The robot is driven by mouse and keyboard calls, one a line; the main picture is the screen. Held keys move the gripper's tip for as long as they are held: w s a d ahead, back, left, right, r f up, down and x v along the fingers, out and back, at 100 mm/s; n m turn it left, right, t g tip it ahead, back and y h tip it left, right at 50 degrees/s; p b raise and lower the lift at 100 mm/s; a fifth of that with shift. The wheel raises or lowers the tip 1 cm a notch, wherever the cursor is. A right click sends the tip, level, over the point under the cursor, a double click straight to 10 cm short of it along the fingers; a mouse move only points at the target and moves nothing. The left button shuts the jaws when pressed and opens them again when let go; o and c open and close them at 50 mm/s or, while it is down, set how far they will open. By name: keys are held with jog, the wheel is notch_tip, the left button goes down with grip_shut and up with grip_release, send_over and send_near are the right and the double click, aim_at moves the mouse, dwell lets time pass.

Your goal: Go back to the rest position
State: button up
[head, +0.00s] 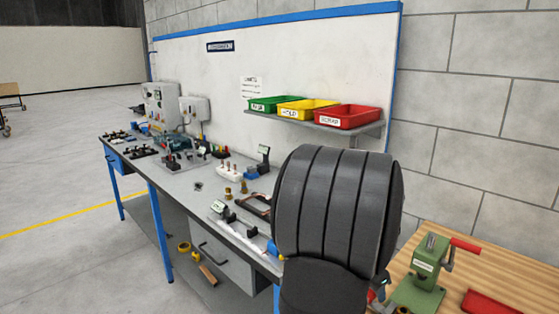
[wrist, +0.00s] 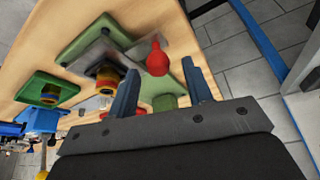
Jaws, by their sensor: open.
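My gripper (wrist: 160,66) shows in the wrist view with its two blue-grey fingers spread apart and nothing visible between them. It is over or near a wooden bench top (wrist: 215,13), which appears tilted in this view. A red rounded knob or handle (wrist: 157,58) appears beyond the fingers, in the gap between them; I cannot tell how far away it is. In the head view a large dark ribbed part of my arm blocks the middle right, and the gripper is hidden.
Green-based fixtures (wrist: 45,90) stand on the wooden bench. In the head view, a green press (head: 425,270) stands at lower right. The grey bench (head: 195,210) carries tools, fittings and a copper-coloured piece (head: 257,204). Green, yellow and red bins (head: 347,117) sit on a shelf.

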jog(key=v, duration=1.7)
jog(key=x, duration=1.7)
jog(key=shift+f, duration=0.2)
jog(key=w+d, duration=0.5)
jog(key=w+d+r, duration=0.1)
jog(key=w+d, duration=0.1)
jog(key=shift+w+d, duration=0.3)
jog(key=shift+w, duration=0.05)
jog(key=v, duration=1.7)
jog(key=s+d+f+g+h, duration=0.1)
jog(key=s+d+f+g, duration=0.1)
jog(key=s+f, duration=0.2)
jog(key=shift+s+d+f+n+g+h, duration=0.2)
jog(key=shift+s+f+n+g+h, duration=0.1)
jog(key=shift+s+n, duration=0.1)
jog(key=shift+w, duration=0.1)
